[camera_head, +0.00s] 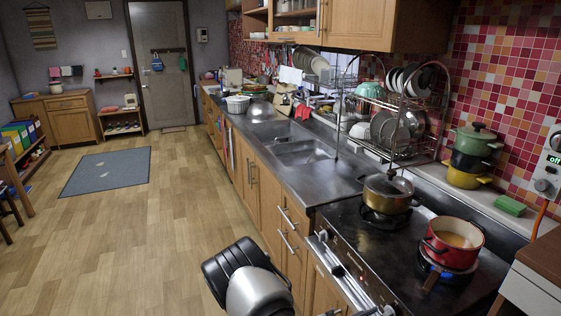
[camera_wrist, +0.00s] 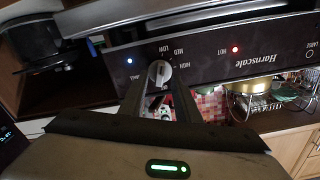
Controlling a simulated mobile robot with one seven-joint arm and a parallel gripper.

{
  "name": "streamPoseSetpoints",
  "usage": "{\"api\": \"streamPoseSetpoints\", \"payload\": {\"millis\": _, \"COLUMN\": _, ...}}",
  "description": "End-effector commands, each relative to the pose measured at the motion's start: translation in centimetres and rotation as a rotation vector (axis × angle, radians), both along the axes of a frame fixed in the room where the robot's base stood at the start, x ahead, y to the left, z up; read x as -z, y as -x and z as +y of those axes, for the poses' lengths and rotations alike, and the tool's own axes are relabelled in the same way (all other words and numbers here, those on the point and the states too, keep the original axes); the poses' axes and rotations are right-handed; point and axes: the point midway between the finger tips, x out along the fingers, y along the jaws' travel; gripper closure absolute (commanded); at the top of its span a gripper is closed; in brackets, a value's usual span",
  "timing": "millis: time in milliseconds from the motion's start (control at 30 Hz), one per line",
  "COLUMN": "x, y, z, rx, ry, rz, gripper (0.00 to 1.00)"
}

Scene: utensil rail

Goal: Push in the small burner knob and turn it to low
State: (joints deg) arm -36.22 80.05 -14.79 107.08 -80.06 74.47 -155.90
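The small burner knob (camera_wrist: 160,73) is a round grey-white knob on the dark stove panel (camera_wrist: 205,50), which appears upside down in the wrist view. LOW, MED and HIGH are printed around it, with SMALL at its left. I cannot read its exact setting. My gripper (camera_wrist: 160,80) is open, its two dark fingers on either side of the knob; I cannot tell whether they touch it. A blue light (camera_wrist: 129,61) glows beside the knob. In the head view my arm blocks the gripper, and the stove (camera_head: 350,235) is at the lower right.
A red pot (camera_head: 453,245) stands over a blue flame on the near burner. A lidded pot (camera_head: 388,192) stands on the far burner. A metal bar (camera_wrist: 170,15) runs beside the panel. A red HOT light (camera_wrist: 235,49) is lit.

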Motion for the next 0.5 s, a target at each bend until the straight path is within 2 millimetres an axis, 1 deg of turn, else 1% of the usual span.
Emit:
{"api": "streamPoseSetpoints", "payload": {"millis": 100, "x": 0.0, "y": 0.3, "z": 1.0, "rx": -0.003, "ry": -0.001, "rz": 0.000, "gripper": 0.70}}
{"api": "streamPoseSetpoints", "payload": {"millis": 500, "x": 0.0, "y": 1.5, "z": 3.8, "rx": -0.001, "ry": 0.000, "rz": 0.001, "gripper": 0.70}}
